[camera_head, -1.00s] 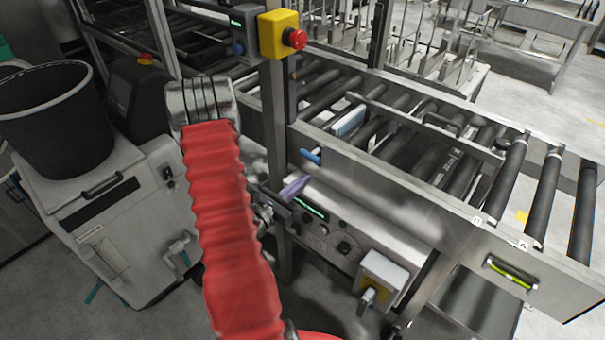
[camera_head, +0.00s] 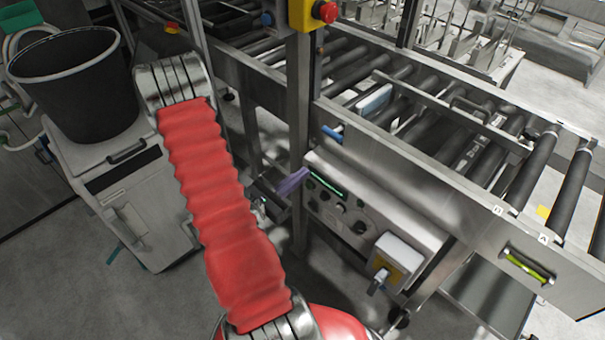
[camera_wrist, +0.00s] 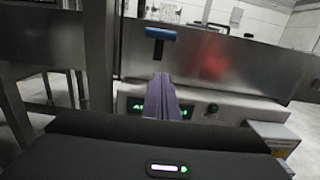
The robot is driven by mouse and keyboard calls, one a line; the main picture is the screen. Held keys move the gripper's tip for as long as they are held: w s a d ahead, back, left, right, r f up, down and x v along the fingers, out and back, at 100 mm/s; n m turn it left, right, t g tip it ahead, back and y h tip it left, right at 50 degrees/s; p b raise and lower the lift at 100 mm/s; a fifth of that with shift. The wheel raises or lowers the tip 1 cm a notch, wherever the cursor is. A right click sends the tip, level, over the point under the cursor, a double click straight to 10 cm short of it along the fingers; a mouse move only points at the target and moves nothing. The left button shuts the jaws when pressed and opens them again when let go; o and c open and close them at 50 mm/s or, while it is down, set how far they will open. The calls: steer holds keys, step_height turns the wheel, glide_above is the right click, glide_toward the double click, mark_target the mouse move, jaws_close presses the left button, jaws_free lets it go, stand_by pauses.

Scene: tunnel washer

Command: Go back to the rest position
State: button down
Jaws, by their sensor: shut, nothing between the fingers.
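My gripper (camera_head: 302,174) has slim purple fingers, shut and empty. In the head view it sits just left of the grey control panel (camera_head: 345,210) below the roller conveyor (camera_head: 440,120). My red-sleeved arm runs from the lower middle up to a metal joint at the upper left, and hides part of the floor. In the wrist view the closed fingers (camera_wrist: 163,80) point forward, overlapping the panel's green display (camera_wrist: 140,106). A blue handle (camera_wrist: 160,33) on the conveyor's steel side shows just above the tips. The fingers appear apart from these surfaces.
A steel post (camera_head: 298,130) with a red stop button (camera_head: 325,11) stands close to the gripper. A white box (camera_head: 398,255) juts from the panel's lower right. A black bin (camera_head: 75,95) sits on a grey machine (camera_head: 120,195) at left. The floor at lower left is clear.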

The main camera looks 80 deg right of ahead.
steer(key=shift+f, duration=0.1)
stand_by(0.7)
steer(key=s+a+f+m+g+y, duration=0.2)
steer(key=s+a+m+g+y, duration=0.15)
steer(key=s+a+y, duration=0.2)
steer(key=a+r+m+y, duration=0.2)
steer(key=a+m+y, duration=0.35)
steer(key=a, duration=0.25)
steer(key=w+a+r+m+t+y, duration=0.1)
steer(key=w+a+r+m+t, duration=0.25)
steer(key=w+a+t, duration=0.55)
steer(key=w+a+r+m+t+y, duration=0.2)
steer(key=w+a+r, duration=0.2)
steer(key=w+a, duration=0.6)
steer(key=w+a+r+n+t, duration=0.1)
steer(key=w+a+r+t, duration=0.2)
steer(key=a+r, duration=0.3)
steer(key=w+a+r+n+t+y, duration=0.1)
steer(key=w+a+r+t, duration=0.3)
steer(key=r, duration=0.5)
steer(key=shift+a+r+n+t+y, duration=0.3)
steer(key=shift+a+n+t, duration=0.15)
steer(key=shift+a, duration=0.8)
steer(key=shift+f, duration=0.1)
